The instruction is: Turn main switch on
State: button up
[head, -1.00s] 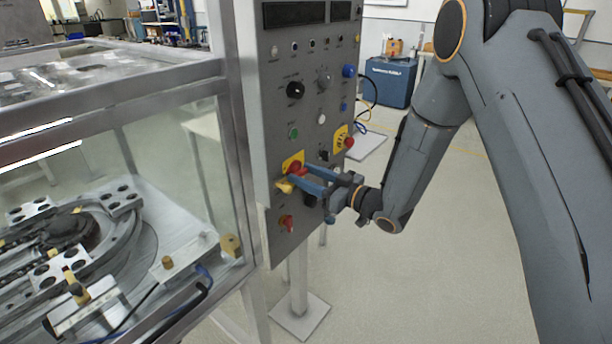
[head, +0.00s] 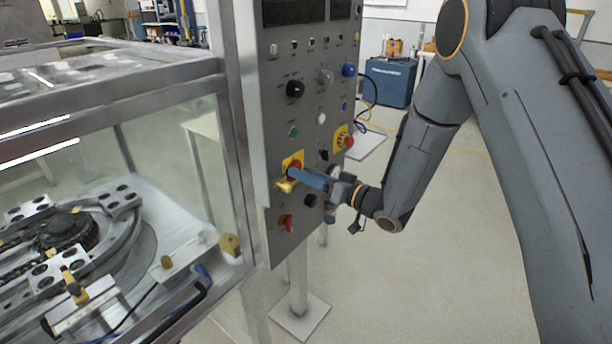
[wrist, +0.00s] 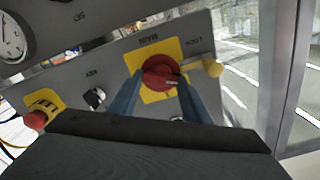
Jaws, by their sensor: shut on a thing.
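The main switch (head: 294,166) is a round red knob on a yellow plate, low on the grey control panel (head: 262,130). In the wrist view the red knob (wrist: 160,72) sits below the word MAIN, which appears upside down. My gripper (head: 299,175) is at the knob, its blue fingers reaching in from the right. In the wrist view my gripper (wrist: 160,86) has one finger on each side of the knob and is shut on it. In the head view the fingers hide part of the knob.
A brass-coloured lock (wrist: 213,68) is close beside the switch. A red emergency stop (head: 348,141) on yellow, a black key switch (wrist: 95,98) and a lower red knob (head: 287,223) are nearby. A glass-walled ring track enclosure (head: 175,150) stands left; floor is free at right.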

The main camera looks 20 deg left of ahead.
jog(key=m, duration=1.2)
jog(key=shift+w+f+m+p, duration=0.15)
jog(key=shift+m+p, duration=0.15)
jog(key=shift+p, duration=0.1)
dwell(0.3)
jog(key=o, duration=1)
jog(key=shift+d, duration=0.1)
jog(key=shift+o, duration=0.2)
jog(key=shift+d, duration=0.1)
jog(key=b+v, duration=0.2)
jog(key=v, duration=0.5)
jog(key=shift+d, duration=0.3)
